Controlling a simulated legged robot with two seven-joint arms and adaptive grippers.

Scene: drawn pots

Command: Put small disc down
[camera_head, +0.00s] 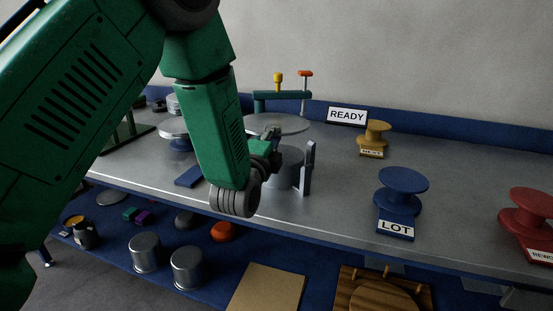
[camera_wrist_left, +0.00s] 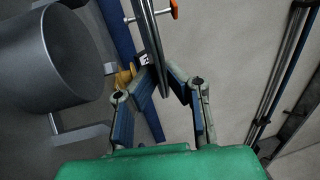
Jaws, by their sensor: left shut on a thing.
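My left gripper (camera_head: 272,142) is shut on a thin grey disc (camera_head: 278,124), which I take to be the small disc. It is held roughly level above the bench, behind a grey cylinder. In the left wrist view the disc (camera_wrist_left: 149,45) shows edge-on between the fingers of the gripper (camera_wrist_left: 157,88). The gripper hides part of the disc in the head view. A blue spool-shaped stand (camera_head: 402,182) labelled LOT, a yellow one (camera_head: 375,132) and a red one (camera_head: 530,210) have no disc on them. My right gripper is not in view.
The grey cylinder (camera_head: 285,168) with upright posts stands close beside my left gripper; it looms large in the wrist view (camera_wrist_left: 70,55). A green fixture (camera_head: 282,96) and a READY sign (camera_head: 347,116) stand behind. The bench (camera_head: 340,215) is clear before the blue stand.

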